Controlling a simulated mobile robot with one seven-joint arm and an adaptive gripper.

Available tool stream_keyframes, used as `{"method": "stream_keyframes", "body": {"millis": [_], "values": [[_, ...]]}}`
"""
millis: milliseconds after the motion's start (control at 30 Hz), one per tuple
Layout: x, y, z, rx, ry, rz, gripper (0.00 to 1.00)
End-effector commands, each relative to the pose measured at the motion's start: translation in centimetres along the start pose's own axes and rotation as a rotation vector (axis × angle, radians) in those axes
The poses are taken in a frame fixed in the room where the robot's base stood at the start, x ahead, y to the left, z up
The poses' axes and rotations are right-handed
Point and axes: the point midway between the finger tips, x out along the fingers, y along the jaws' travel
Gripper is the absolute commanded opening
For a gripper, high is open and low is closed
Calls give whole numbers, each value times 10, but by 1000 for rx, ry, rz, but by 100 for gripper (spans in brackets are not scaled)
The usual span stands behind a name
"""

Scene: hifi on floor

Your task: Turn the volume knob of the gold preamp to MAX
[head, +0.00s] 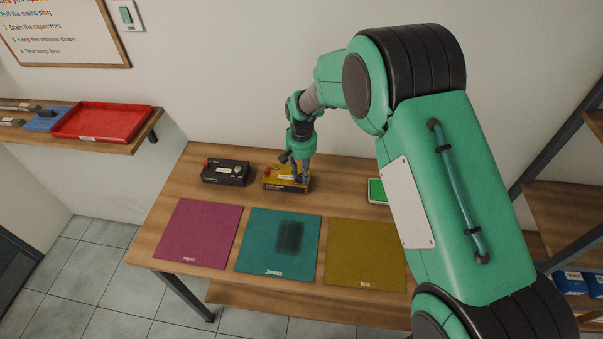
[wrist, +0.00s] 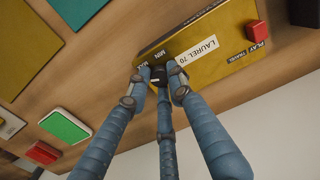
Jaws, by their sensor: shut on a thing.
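The gold preamp (head: 284,179) stands on the table near the back wall. The wrist view shows its gold face (wrist: 205,48) with a "LAUREL 70" label, MIN and MAX marks and a red button (wrist: 257,32) by "PLAY TRAVEL". Its dark volume knob (wrist: 157,76) is between my fingers beside the marks, with a pale line on it. My gripper (wrist: 158,80) is shut on the knob with its fingers around it. In the head view my gripper (head: 301,178) comes down on the right end of the preamp and hides the knob. The knob's exact setting is hard to read.
A black unit (head: 225,173) stands just left of the preamp. A green-and-white item (head: 377,191) lies to the right, partly behind my arm. Magenta (head: 198,234), teal (head: 255,258) and olive (head: 362,252) mats lie in front. A red tray (head: 102,122) sits on the left shelf.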

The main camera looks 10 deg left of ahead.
Motion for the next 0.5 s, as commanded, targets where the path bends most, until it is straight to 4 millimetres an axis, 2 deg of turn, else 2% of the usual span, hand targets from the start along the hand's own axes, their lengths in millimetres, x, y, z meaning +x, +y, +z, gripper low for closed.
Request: {"method": "stream_keyframes", "body": {"millis": [200, 500], "values": [[-1, -1, -1, 77, 2, -1, 0], [-1, -1, -1, 99, 2, -1, 0]]}}
